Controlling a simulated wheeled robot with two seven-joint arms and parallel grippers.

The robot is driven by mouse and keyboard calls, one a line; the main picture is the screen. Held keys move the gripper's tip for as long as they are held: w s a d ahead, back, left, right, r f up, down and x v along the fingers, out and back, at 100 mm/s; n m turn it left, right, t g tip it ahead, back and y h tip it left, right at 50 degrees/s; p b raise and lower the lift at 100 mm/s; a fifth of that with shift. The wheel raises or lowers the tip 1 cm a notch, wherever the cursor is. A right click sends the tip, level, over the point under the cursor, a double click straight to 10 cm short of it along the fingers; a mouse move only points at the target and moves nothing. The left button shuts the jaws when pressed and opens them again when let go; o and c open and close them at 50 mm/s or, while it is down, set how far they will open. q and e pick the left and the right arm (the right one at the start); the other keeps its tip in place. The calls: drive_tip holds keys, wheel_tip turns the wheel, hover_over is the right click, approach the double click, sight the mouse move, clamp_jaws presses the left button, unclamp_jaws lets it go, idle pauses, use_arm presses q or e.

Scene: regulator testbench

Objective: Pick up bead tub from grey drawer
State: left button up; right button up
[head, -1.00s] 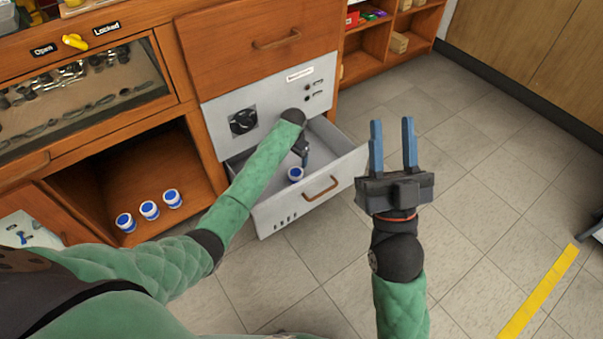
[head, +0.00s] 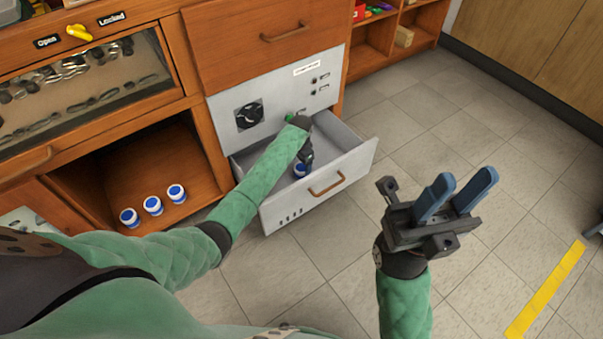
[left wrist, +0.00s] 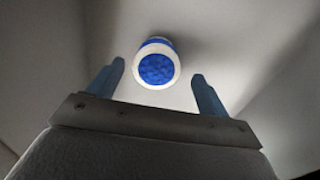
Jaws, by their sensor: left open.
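The bead tub (head: 300,170), white with blue, stands inside the open grey drawer (head: 290,210). In the left wrist view the bead tub (left wrist: 158,66) shows its blue top and white rim, just beyond and between the fingertips. My left gripper (left wrist: 158,78) is open, with one blue finger on each side of the line to the tub; nothing is held. In the head view my left gripper (head: 305,160) is down in the drawer at the tub and partly hides it. My right gripper (head: 465,187) is open and empty, over the floor right of the drawer.
Several more things stand near: three similar blue and white tubs (head: 152,205) sit in the open wooden compartment left of the drawer. The drawer's front panel has a brown handle (head: 326,184). The tiled floor (head: 345,255) in front is clear.

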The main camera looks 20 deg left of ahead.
sight(302, 167)
use_arm(q)
drive_tip(key=f+b, duration=0.2)
drive_tip(key=f, duration=0.3)
drive_tip(key=shift+d, duration=0.2)
drive_tip(key=c, duration=1.1)
